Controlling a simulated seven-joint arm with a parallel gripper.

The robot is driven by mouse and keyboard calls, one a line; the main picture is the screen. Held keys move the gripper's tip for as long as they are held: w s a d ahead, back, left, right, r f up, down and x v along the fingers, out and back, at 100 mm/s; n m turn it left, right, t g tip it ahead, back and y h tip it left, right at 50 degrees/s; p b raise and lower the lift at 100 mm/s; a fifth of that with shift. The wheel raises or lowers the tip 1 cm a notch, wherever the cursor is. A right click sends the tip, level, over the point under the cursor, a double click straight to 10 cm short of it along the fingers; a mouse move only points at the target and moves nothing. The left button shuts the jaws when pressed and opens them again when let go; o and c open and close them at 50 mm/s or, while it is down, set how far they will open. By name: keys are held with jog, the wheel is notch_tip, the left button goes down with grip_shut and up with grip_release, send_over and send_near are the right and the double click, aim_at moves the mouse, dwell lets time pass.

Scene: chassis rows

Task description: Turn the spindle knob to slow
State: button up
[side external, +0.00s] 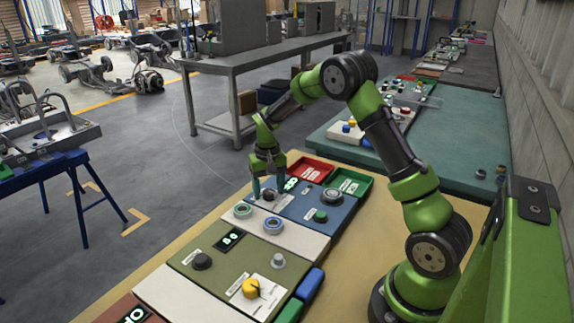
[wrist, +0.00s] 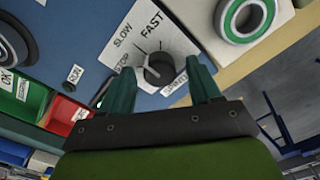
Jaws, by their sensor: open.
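The spindle knob (wrist: 160,68) is a dark round knob on a white dial plate (wrist: 125,45) marked SLOW, FAST and STOP. A light mark on the knob seems to point toward the STOP side, but it is small. The plate sits on a blue panel (side external: 305,206); the knob also shows as a small dark spot in the side view (side external: 268,195). My gripper (wrist: 161,74) is open and points down over this knob, one green finger on each side. It also shows in the side view (side external: 268,184). I cannot tell whether either finger touches the knob.
A green-rimmed ring (wrist: 245,17) lies close by on a pale strip. Red (side external: 306,171) and green (side external: 348,183) trays stand behind the blue panel. An olive panel (side external: 215,270) lies in front.

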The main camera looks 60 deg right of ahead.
aim_at(270, 194)
notch_tip(270, 194, up, 17)
dwell(0.5)
jog(key=s+a+r+n+t+y, duration=0.2)
jog(key=s+a+t, duration=0.5)
jog(key=s+a, duration=1.1)
jog(key=s+r+n, duration=0.1)
jog(key=s, duration=0.2)
jog(key=shift+r, duration=0.15)
